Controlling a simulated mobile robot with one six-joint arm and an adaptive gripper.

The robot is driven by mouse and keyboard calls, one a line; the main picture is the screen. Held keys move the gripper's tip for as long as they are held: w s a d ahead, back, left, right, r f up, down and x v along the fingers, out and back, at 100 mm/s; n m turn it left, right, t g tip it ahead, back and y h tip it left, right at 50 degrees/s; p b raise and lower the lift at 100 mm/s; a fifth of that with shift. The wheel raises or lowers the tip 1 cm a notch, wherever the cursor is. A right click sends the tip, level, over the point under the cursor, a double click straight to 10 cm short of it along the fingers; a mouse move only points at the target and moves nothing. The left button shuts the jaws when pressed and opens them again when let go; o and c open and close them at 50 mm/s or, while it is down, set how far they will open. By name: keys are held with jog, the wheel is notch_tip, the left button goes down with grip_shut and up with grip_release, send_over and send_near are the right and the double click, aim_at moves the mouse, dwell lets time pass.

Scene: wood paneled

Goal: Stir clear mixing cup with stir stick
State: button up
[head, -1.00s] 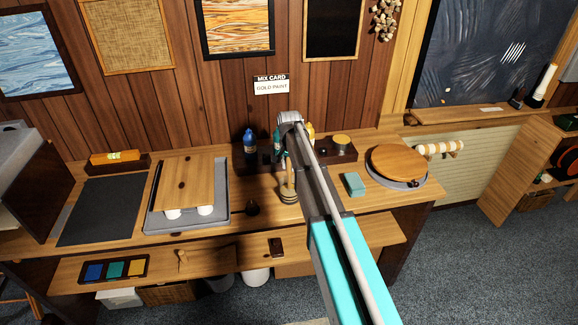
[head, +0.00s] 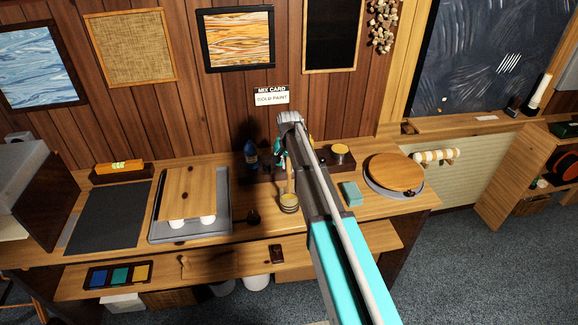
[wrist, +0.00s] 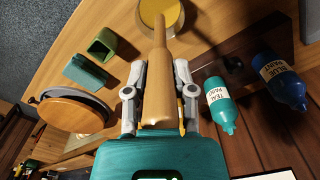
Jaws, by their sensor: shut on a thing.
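My gripper (wrist: 157,75) is shut on the wooden stir stick (wrist: 157,97), seen in the wrist view with a finger on each side. The stick's far end overlaps the yellow inside of the mixing cup (wrist: 178,14). In the head view the stick (head: 291,184) stands nearly upright with its lower end at the mouth of the cup (head: 289,206). The cup stands on the workbench and has yellow contents. How deep the tip reaches is hidden. My arm covers the bench just right of the cup in the head view.
A teal paint bottle (wrist: 218,100) and a blue paint bottle (wrist: 284,82) stand near my gripper. A teal block (head: 351,193) and a round wooden turntable (head: 396,170) are to the right.

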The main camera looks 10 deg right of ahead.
jog(key=shift+r+p, duration=0.7)
jog(key=shift+r, duration=0.35)
dwell(0.4)
jog(key=shift+r+p, duration=2.4)
jog(key=shift+p, duration=0.1)
jog(key=shift+s+f, duration=0.1)
jog(key=shift+s, duration=0.05)
